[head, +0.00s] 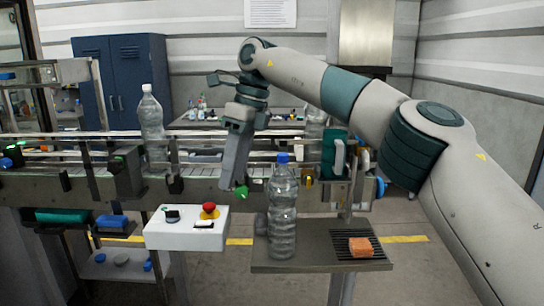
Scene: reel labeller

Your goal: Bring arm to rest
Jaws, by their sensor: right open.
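My right arm comes in from the right and reaches over the conveyor side. My right gripper (236,185) points down, open and empty, in front of the conveyor and left of a clear bottle (283,215) with a blue cap. The bottle stands upright on a small grey shelf (300,264) and is apart from the gripper. My left gripper is not in the head view.
A white control box (187,236) with a red stop button (209,210) is below left of the gripper. The conveyor (60,188) carries another clear bottle (152,125). An orange block (360,247) lies on the shelf's dark grate. A blue cabinet (122,82) stands behind.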

